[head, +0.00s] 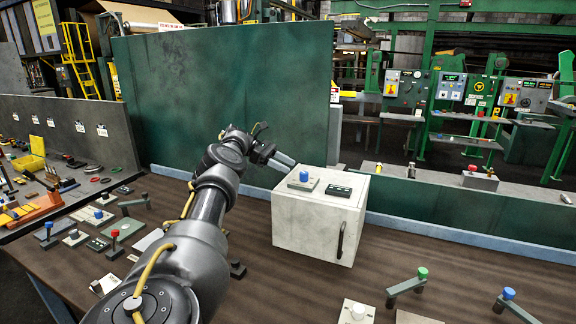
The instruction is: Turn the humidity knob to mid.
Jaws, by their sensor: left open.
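A blue knob (304,176) stands upright on a pale plate on top of a white cabinet (312,228) in the middle. A small dark panel (339,191) lies beside it on the cabinet top. No label is legible, so I cannot tell which knob is the humidity one or where it is set. My left gripper (284,160) is open, just behind and left of the blue knob, apart from it. My right gripper is out of view.
A green-tipped lever (406,288), a blue-tipped lever (513,304) and a white knob (358,311) sit on the brown table front right. Several knobs and levers, including a red-topped one (115,242), lie left of my arm. A green panel (222,95) rises behind.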

